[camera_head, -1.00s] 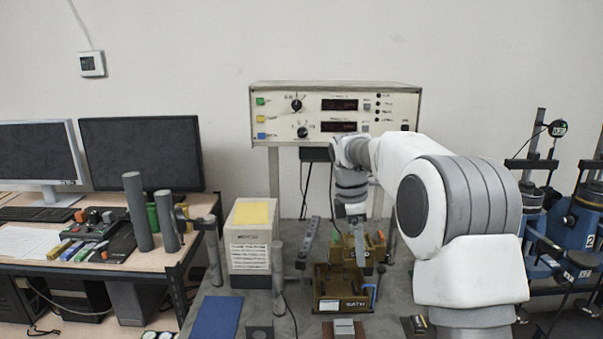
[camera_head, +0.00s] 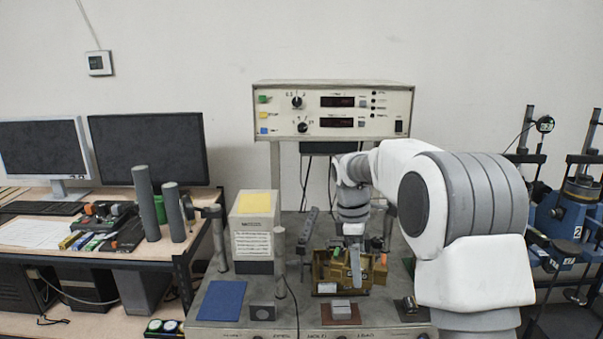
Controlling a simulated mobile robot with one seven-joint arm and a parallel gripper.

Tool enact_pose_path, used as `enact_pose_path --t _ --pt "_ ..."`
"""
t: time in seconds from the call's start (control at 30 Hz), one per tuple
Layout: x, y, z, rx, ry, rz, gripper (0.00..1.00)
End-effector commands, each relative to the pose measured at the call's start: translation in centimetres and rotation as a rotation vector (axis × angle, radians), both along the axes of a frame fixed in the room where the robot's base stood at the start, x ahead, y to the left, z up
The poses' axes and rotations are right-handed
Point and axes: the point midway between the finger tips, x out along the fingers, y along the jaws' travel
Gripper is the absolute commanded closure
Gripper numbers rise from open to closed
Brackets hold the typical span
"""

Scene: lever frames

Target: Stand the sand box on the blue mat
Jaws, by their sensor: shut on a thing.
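The blue mat (camera_head: 222,300) lies flat and bare at the front left of the grey bench. My gripper (camera_head: 356,272) points down at the brass-brown open holder in the middle of the bench. Its jaws are closed on a small tan thing (camera_head: 341,272), which I take to be the sand box. It is at the holder, right of the mat and farther back. My fingers and the holder hide much of it, and I cannot tell whether it touches the holder.
The brass-brown holder (camera_head: 327,289) has coloured parts behind it. A grey block (camera_head: 262,311) stands just right of the mat. Another block (camera_head: 341,307) sits on a brown pad. A tall cream box (camera_head: 253,236) and a post (camera_head: 279,264) stand behind the mat.

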Motion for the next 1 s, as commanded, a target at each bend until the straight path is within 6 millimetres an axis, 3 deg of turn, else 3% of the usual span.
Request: enact_pose_path --t 0.6,0.9,1.0 --pt "-9.2 -0.9 -12.5 -0.004 0.004 -0.973 1.00" --pt "-12.2 -1.2 -16.7 -0.005 0.001 -1.311 1.00" --pt "-12.0 -1.2 -16.5 -0.001 0.000 -1.300 1.00"
